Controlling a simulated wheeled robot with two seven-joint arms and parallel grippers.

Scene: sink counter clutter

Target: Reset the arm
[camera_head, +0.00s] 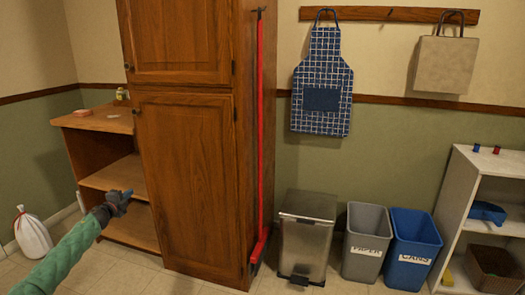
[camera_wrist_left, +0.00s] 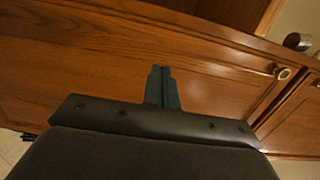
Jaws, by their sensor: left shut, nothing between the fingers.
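My left arm (camera_head: 66,257) has a green sleeve and comes in from the lower left of the head view. Its gripper (camera_head: 124,193) is in front of the open wooden shelf unit, at the left of the tall cabinet. In the left wrist view the dark fingers (camera_wrist_left: 162,86) are together, with nothing between them. Wooden cabinet fronts (camera_wrist_left: 90,55) with round knobs lie beyond the fingers. My right gripper shows in neither view.
A tall wooden cabinet (camera_head: 184,175) stands beside the shelf unit (camera_head: 100,122). A white bag (camera_head: 32,238) sits on the floor at left. A metal trash can (camera_head: 306,240), a grey bin (camera_head: 366,243), a blue bin (camera_head: 411,247) and a white shelf (camera_head: 463,190) line the right.

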